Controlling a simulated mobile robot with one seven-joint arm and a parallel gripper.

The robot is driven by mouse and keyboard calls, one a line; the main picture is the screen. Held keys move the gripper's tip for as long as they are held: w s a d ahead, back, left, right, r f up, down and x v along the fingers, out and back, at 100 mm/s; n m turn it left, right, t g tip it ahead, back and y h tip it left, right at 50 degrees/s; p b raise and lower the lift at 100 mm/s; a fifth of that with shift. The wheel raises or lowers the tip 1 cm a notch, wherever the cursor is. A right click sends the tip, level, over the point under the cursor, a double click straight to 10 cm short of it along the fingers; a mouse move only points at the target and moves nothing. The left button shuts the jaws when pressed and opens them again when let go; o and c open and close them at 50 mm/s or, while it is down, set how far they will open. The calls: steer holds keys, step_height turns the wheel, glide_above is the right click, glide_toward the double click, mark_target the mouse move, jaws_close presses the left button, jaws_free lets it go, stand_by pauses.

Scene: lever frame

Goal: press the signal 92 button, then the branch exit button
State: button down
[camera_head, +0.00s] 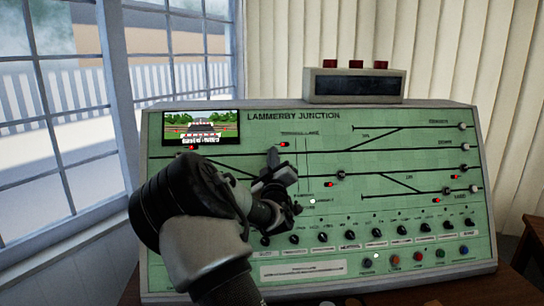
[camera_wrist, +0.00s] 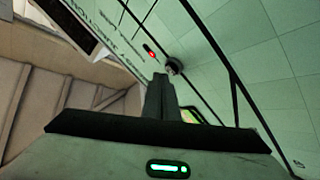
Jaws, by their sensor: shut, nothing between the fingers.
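The green control panel (camera_head: 400,150) carries a track diagram with several small round buttons and red lamps. Its labels are too small to tell which button is signal 92 or branch exit. White-topped buttons sit at the line ends on the right, at the upper (camera_head: 462,126), middle (camera_head: 465,147) and lower (camera_head: 474,188) lines. My gripper (camera_head: 273,156) is shut and empty, in front of the upper middle of the panel. In the wrist view, its fingertips (camera_wrist: 160,78) are beside a dark round button (camera_wrist: 173,66) near a red lamp (camera_wrist: 151,51); contact cannot be told.
A row of black knobs (camera_head: 348,235) and coloured buttons (camera_head: 394,261) runs along the lower panel. A small screen (camera_head: 200,128) is at upper left. A grey box (camera_head: 354,86) with red tops stands on the panel. My arm hides the panel's lower left.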

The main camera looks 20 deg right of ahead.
steer(key=shift+w+d+f+b, duration=0.15)
steer(key=shift+w+f+b, duration=0.2)
steer(key=shift+w+b, duration=0.2)
stand_by(0.7)
steer(key=shift+s+r, duration=0.1)
stand_by(0.3)
steer(key=shift+s+a+r, duration=0.2)
steer(key=shift+s+r, duration=0.1)
steer(key=shift+s, duration=0.35)
steer(key=shift+r, duration=0.1)
steer(key=shift+s+a+r+p, duration=0.2)
steer(key=shift+s+r, duration=0.15)
steer(key=shift+s, duration=0.35)
steer(key=shift+s+a+r+p, duration=0.1)
steer(key=shift+s+a+r, duration=0.25)
steer(key=shift+s, duration=0.35)
steer(key=shift+s+a+r+p, duration=0.1)
steer(key=shift+s+r, duration=0.3)
steer(key=shift+s, duration=0.3)
stand_by(0.8)
